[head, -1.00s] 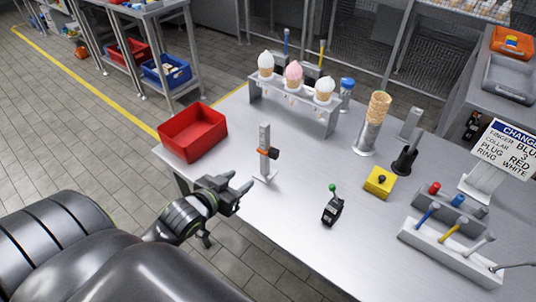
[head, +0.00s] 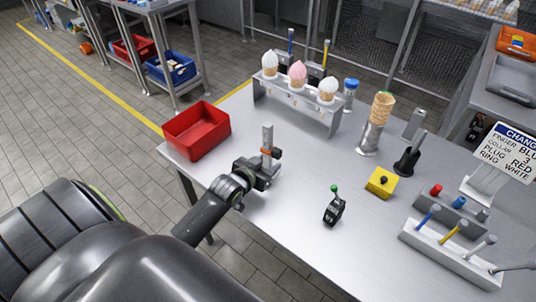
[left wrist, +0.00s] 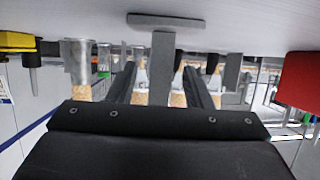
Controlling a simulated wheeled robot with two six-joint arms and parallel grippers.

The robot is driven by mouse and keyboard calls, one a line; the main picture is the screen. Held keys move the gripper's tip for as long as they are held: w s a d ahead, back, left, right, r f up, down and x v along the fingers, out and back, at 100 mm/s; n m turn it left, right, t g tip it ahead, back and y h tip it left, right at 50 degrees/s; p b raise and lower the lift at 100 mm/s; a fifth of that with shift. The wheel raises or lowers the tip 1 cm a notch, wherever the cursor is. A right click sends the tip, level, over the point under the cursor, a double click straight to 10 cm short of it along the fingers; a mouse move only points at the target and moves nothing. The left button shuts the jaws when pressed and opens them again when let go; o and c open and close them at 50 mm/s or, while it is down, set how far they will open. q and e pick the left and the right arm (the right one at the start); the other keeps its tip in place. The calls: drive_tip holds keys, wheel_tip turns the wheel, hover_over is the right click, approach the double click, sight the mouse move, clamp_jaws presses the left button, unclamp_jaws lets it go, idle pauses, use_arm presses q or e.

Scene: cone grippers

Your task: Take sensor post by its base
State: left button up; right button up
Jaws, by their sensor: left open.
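The sensor post (head: 267,136) is a slim grey upright with an orange and black clamp on it, standing near the table's front left edge. My left gripper (head: 267,173) is open at the lower part of the post, below the clamp, and hides much of the foot. In the left wrist view, which looks upside down, the grey post (left wrist: 163,65) shows between my two open fingers (left wrist: 160,85), with a gap on each side. Its flat base (left wrist: 168,20) shows at the top. I cannot tell how deep the post sits between the fingers.
A red bin (head: 197,131) stands left of the post. Behind is a rack (head: 298,106) of ice-cream cones. To the right are a small black device with a green knob (head: 334,207), a yellow block (head: 381,183) and a tool holder (head: 450,255). The table between is clear.

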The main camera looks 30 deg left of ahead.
use_arm(q)
drive_tip(key=shift+w+f, duration=0.2)
drive_tip(key=shift+w, duration=0.2)
clamp_jaws()
drive_tip(key=shift+r, duration=0.1)
